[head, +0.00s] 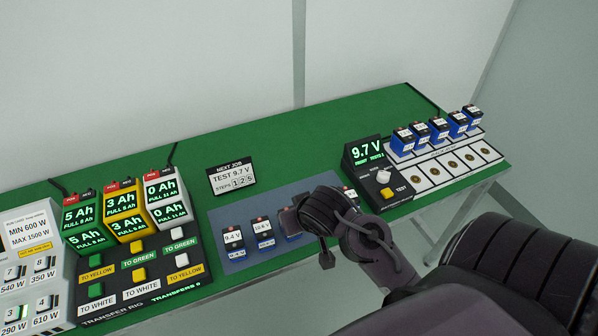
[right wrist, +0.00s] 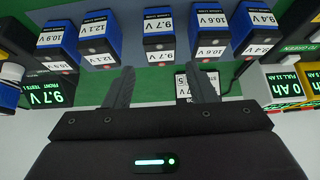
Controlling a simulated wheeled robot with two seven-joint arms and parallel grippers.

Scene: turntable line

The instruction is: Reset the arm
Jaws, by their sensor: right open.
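My right arm comes in from the right in the head view, and its gripper (head: 325,240) hangs over the front of the blue-grey mat (head: 226,264), hiding part of it. In the right wrist view the gripper (right wrist: 162,84) has its two fingers spread apart with nothing between them. A blue 9.7 V battery (right wrist: 160,28) stands ahead of the gap between the fingers, apart from them. Other blue batteries stand beside it, among them 12.1 V (right wrist: 99,30) and 10.6 V (right wrist: 208,30). My left gripper is in neither view.
A tester (head: 366,152) reading 9.7 V adjoins a rack (head: 440,172) holding several blue batteries at the right. A job sign (head: 231,177) reads TEST 9.7 V. A transfer rig (head: 140,280) with packs fills the left.

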